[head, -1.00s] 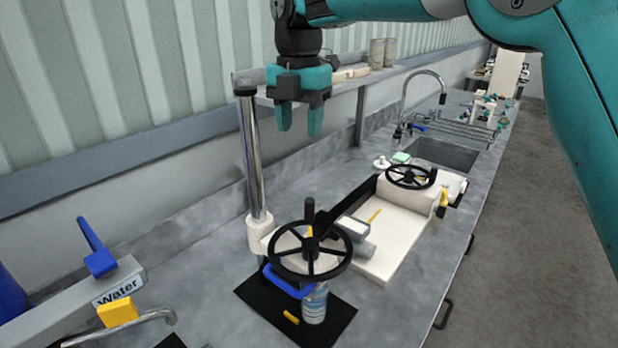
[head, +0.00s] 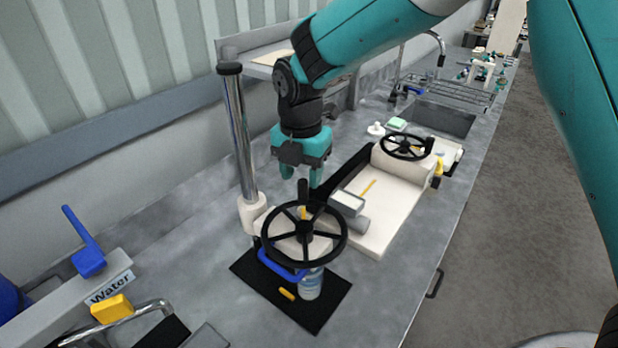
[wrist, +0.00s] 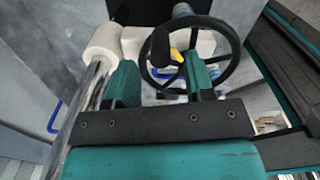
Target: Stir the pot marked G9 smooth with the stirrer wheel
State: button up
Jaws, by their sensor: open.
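The stirrer wheel is a black spoked handwheel (head: 341,246) with an upright black knob on its rim, on a white head clamped to a chrome post (head: 238,140). A pot with a pale blue label (head: 310,286) stands under it on a black mat (head: 262,283). Its marking is too small to read. My gripper (head: 301,176) is open and empty, pointing down just above and behind the wheel. In the wrist view my gripper (wrist: 160,80) has the wheel (wrist: 236,55) and its knob (wrist: 161,46) ahead between and beyond the fingers. Contact cannot be told.
A blue clamp handle (head: 282,266) is below the wheel. A white machine bed (head: 385,215) with a second black wheel (head: 405,147) lies to the right. A Water tap with a blue lever (head: 85,250) is at left. The shelf (head: 262,70) is behind my arm.

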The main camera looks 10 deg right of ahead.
aim_at(303, 181)
jog(key=shift+f+p, duration=0.35)
jog(key=shift+f, duration=1.5)
